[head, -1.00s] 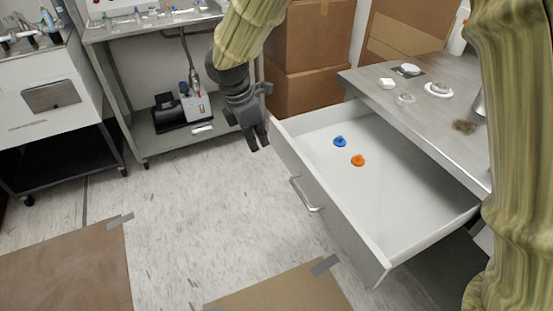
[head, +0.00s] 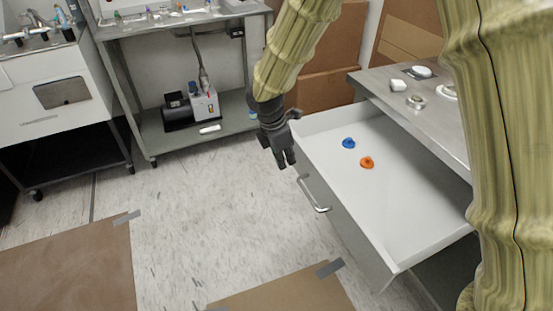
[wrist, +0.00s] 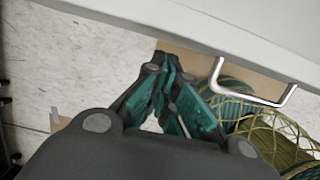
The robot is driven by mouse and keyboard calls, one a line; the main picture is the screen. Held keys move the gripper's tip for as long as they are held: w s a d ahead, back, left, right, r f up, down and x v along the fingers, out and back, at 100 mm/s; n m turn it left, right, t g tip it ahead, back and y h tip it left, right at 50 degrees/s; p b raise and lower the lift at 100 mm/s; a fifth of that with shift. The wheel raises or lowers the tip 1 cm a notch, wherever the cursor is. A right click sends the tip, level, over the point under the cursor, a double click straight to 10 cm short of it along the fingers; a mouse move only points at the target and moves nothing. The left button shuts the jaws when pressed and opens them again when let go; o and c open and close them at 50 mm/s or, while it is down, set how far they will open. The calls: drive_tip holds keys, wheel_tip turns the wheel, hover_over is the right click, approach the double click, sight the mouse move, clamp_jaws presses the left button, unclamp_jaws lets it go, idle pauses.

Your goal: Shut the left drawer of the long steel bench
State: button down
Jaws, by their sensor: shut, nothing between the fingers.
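The left drawer (head: 420,228) of the long steel bench (head: 437,120) is pulled far out, its white inside showing. A blue piece (head: 348,143) and an orange piece (head: 367,162) lie in it. Its bar handle (head: 313,194) is on the front panel; the handle also shows in the wrist view (wrist: 262,98). My gripper (head: 287,162) is shut and empty, pointing down, just outside the drawer front near its far corner. In the wrist view my fingers (wrist: 170,92) are beside the front panel, left of the handle and apart from it. My arm hides part of the bench.
A steel cart (head: 150,128) with a pump (head: 192,108) stands behind at left. A white cabinet (head: 60,95) is at far left. Cardboard boxes (head: 322,95) stand behind the drawer. Brown sheets (head: 70,270) are taped to the floor.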

drive_tip(key=shift+w+d, duration=0.2)
drive_tip(key=shift+d, duration=0.15)
drive_tip(key=shift+d, duration=0.1)
drive_tip(key=p, duration=1.3)
hover_over(364, 149)
drive_tip(key=shift+w+d, duration=0.15)
drive_tip(key=shift+d, duration=0.05)
drive_tip(key=shift+a, duration=0.1)
